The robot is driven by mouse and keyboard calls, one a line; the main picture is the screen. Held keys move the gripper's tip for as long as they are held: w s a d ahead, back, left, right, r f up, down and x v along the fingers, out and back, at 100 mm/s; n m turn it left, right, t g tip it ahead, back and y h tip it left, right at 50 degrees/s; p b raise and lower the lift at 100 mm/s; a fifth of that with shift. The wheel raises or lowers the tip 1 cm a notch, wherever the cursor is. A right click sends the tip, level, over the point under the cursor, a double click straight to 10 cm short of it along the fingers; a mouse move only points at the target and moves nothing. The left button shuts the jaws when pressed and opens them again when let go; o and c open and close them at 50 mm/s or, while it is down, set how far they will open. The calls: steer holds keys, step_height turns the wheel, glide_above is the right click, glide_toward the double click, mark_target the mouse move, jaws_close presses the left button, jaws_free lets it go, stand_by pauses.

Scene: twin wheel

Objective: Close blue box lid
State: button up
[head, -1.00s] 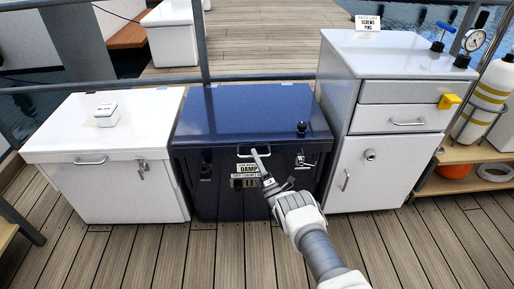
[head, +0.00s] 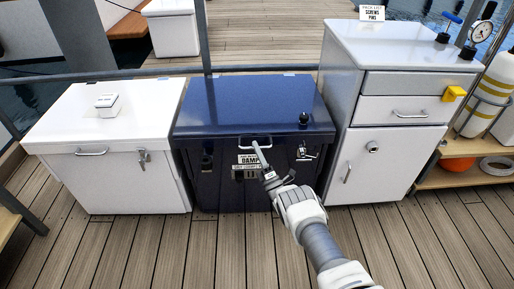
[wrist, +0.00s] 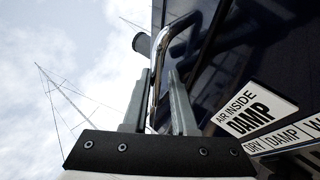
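The blue box (head: 225,190) stands between a white box and a grey cabinet. Its glossy blue lid (head: 245,100) lies about level over it; I cannot tell whether a thin gap remains under its front edge. A chrome handle (head: 255,142) is on the lid's front and also shows in the wrist view (wrist: 181,35). My gripper (head: 259,148) is at this handle. In the wrist view my gripper (wrist: 160,75) has its fingers apart, with the handle bar between them and a gap on the right. Contact is unclear.
The white box (head: 110,125) is close on the left and the grey cabinet (head: 385,165) close on the right. A black knob (head: 304,118) stands on the lid. A latch (head: 304,154) and a "DAMP" label (head: 249,160) are on the front. Deck in front is clear.

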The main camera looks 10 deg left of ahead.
steer(key=p+v, duration=0.2)
steer(key=v, duration=1.5)
